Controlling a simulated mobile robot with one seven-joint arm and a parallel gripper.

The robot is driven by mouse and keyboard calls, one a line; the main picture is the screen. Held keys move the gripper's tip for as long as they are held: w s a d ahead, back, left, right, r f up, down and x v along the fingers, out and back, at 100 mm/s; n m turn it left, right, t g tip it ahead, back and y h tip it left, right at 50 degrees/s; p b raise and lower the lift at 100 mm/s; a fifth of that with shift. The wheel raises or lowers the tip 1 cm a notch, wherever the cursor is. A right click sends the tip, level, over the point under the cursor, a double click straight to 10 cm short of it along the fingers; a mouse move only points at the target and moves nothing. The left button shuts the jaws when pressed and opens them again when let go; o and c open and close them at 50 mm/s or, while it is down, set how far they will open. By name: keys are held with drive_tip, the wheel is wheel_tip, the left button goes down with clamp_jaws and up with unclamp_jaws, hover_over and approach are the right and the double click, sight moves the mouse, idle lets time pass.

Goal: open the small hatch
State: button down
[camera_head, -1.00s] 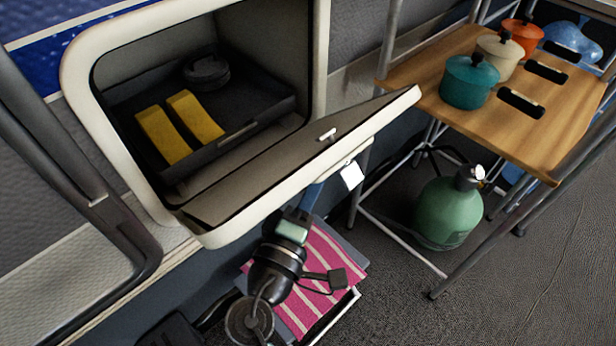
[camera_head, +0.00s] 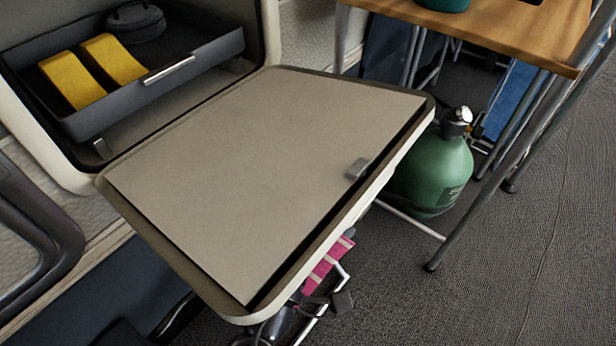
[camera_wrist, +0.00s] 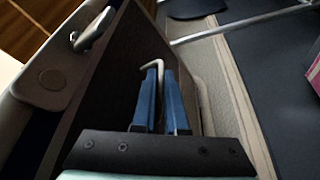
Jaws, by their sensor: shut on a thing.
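The small hatch (camera_head: 265,160) is hinged down at its lower edge and lies nearly level, its beige inner face up, with a small grey catch (camera_head: 357,168) near its outer edge. The compartment behind it stands open. In the wrist view, my gripper (camera_wrist: 160,72) has its blue fingers close together, shut on a thin, pale, bent bar that looks like the hatch handle (camera_wrist: 152,65). A dark panel, apparently the hatch's outer side (camera_wrist: 120,75), lies beside the fingers. In the head view the hatch hides my gripper.
Inside the compartment, a dark drawer (camera_head: 205,58) holds two yellow blocks (camera_head: 112,58) and a dark round item (camera_head: 136,20). A wooden table (camera_head: 480,30) and a green gas bottle (camera_head: 432,170) stand to the right. A pink striped cloth (camera_head: 325,265) hangs below the hatch.

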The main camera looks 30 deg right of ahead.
drive_tip(key=shift+f+b, duration=1)
drive_tip(key=shift+f, duration=0.6)
drive_tip(key=c, duration=1)
unclamp_jaws()
drive_tip(key=shift+o, duration=0.2)
drive_tip(key=shift+a, duration=0.1)
drive_tip(key=p+v, duration=0.3)
drive_tip(key=v, duration=1)
drive_tip(key=shift+p, duration=0.4)
